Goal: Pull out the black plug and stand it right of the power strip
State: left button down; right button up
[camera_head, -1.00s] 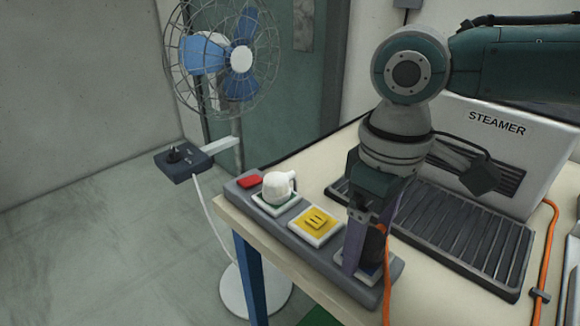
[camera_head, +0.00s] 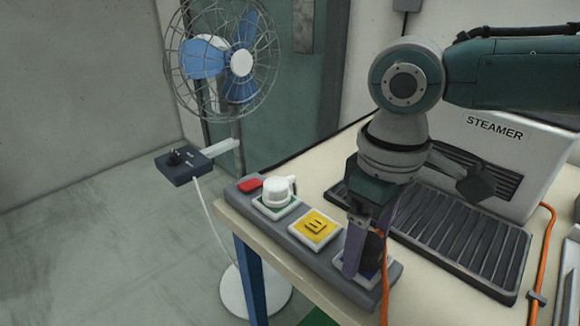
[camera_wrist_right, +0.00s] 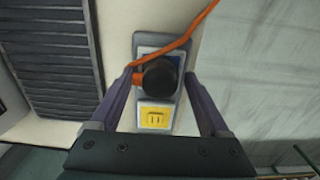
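The black plug (camera_wrist_right: 160,77) sits in the blue socket at the near end of the grey power strip (camera_head: 313,259). An orange cord leaves its side. In the head view the plug (camera_head: 374,250) is partly hidden behind my right gripper (camera_head: 367,262). In the right wrist view the fingers of my right gripper (camera_wrist_right: 157,78) stand on either side of the plug, with a gap on the right and the orange cord stub close to the left finger. The gripper is open. My left gripper is not in view.
A white plug (camera_head: 278,190) sits in the green socket. A yellow socket (camera_head: 315,229) is empty, and a red switch (camera_head: 249,185) is at the far end. The black grille tray (camera_head: 460,245) and steamer (camera_head: 530,160) stand to the right. A fan (camera_head: 232,62) stands behind the table's left edge.

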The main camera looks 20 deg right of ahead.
aim_at(370, 239)
grip_shut()
dwell(0.4)
jog(key=shift+r, duration=0.15)
jog(key=shift+r+p, duration=2.9)
jog(key=shift+p, duration=0.55)
